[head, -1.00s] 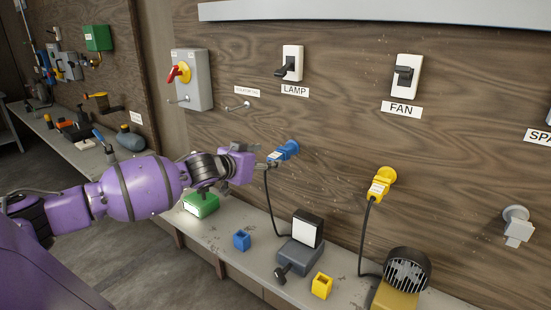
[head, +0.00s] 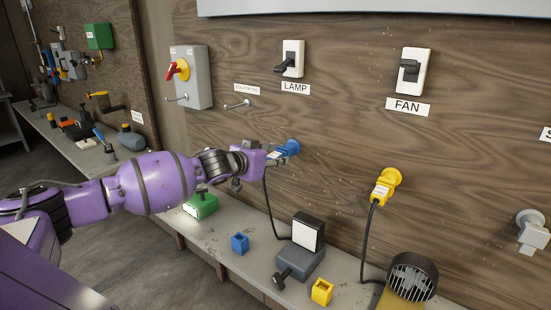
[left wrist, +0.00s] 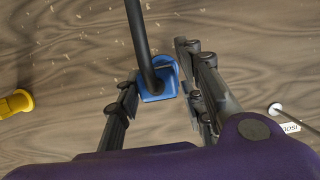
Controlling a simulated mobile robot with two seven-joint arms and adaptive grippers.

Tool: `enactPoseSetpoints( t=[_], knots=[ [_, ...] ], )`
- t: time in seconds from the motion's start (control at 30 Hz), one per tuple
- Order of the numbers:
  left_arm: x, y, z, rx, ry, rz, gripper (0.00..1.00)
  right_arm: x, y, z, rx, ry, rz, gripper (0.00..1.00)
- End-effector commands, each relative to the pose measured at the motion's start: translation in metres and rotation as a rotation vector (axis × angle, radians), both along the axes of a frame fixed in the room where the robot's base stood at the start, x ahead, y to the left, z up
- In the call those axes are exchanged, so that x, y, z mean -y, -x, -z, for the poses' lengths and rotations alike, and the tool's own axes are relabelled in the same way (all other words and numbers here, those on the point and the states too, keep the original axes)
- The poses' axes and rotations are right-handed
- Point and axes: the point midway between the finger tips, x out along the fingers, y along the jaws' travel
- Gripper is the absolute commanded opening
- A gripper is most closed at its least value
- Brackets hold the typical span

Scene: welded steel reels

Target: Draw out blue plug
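The blue plug (head: 288,149) sits in its round blue wall socket, below the LAMP switch (head: 291,60). A black cord hangs from it to the lamp on the bench. My left gripper (head: 273,158) is right at the plug and partly covers it in the head view. In the left wrist view the gripper (left wrist: 157,66) is open, with one finger on each side of the blue plug (left wrist: 158,92). A gap shows between the right-hand finger and the plug; whether the left-hand finger touches it I cannot tell. My right gripper is not in view.
A yellow plug (head: 382,188) is in the wall to the right, under the FAN switch (head: 411,70). On the bench are a lamp (head: 303,244), a blue block (head: 240,243), a yellow block (head: 322,291) and a green box (head: 201,207). Wall hooks and a grey switch box (head: 190,78) are at upper left.

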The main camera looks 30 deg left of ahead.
Motion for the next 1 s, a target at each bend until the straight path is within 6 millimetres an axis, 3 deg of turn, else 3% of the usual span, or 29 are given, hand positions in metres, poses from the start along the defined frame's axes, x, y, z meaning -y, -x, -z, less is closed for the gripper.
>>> enactPoseSetpoints(
  t=[0.03, 0.23, 0.6, 1.0],
  knots=[
    [0.000, 0.000, 0.000, 0.000, 0.000, 0.000, 0.24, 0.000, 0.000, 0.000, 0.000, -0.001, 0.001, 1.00],
    [0.000, 0.000, 0.000, -0.001, 0.000, 0.000, 0.00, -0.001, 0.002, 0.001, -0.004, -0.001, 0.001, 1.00],
    [0.000, 0.001, 0.000, 0.000, 0.000, 0.000, 0.00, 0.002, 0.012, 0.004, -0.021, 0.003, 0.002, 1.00],
    [0.000, 0.004, 0.001, -0.001, 0.000, 0.001, 0.00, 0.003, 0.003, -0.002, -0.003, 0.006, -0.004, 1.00]
  ],
)
